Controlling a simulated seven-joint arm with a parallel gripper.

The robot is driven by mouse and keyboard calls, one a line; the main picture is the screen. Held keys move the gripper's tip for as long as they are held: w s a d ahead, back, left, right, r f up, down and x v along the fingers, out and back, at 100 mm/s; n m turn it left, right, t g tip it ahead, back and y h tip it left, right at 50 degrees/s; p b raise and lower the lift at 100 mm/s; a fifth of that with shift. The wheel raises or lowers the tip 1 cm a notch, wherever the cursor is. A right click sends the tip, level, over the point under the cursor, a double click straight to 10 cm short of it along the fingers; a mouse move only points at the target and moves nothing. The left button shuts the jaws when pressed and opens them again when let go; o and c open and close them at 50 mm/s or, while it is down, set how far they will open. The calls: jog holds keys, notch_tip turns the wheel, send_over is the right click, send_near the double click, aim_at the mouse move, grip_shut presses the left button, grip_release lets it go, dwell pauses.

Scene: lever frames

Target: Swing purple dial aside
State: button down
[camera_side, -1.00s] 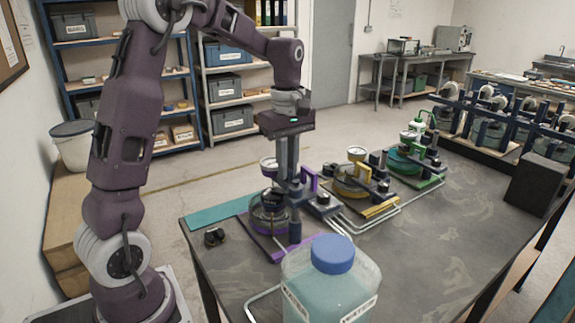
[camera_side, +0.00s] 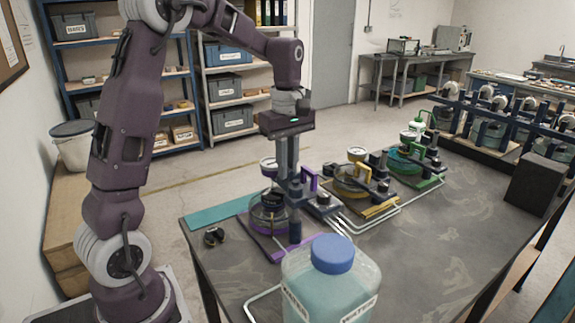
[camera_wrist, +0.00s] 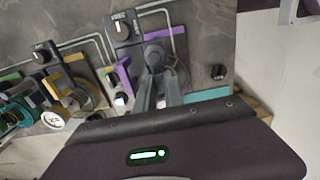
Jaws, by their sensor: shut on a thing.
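The purple station (camera_side: 264,240) stands at the near left of the table, with a clear round housing (camera_side: 262,222), a dial gauge (camera_side: 268,166) above it and a purple bracket (camera_side: 308,181) at its right. My gripper (camera_side: 293,190) points straight down over this station, its fingers close together on a dark part. In the wrist view the gripper (camera_wrist: 157,72) also reaches down onto a dark grey part beside the purple bracket (camera_wrist: 123,77). The fingers hide most of what they hold; I take it as the purple station's lever.
The yellow station (camera_side: 352,185) and green station (camera_side: 408,160) stand to the right, joined by pipes. A blue-capped bottle (camera_side: 331,280) stands in front. A small black knob (camera_side: 214,237) lies at left.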

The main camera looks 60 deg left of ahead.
jog(key=shift+n, duration=0.3)
jog(key=shift+s+d+n, duration=0.5)
jog(key=shift+s+n, duration=0.05)
jog(key=shift+n, duration=2.15)
jog(key=shift+s+d+n, duration=0.5)
jog(key=shift+n, duration=2.2)
jog(key=shift+s+d+n, duration=0.5)
jog(key=shift+s+n, duration=0.05)
jog(key=shift+n, duration=2.15)
jog(key=c, duration=1.4)
grip_release()
jog(key=shift+c, duration=0.2)
jog(key=shift+r, duration=0.1)
notch_tip(320, 180, up, 7)
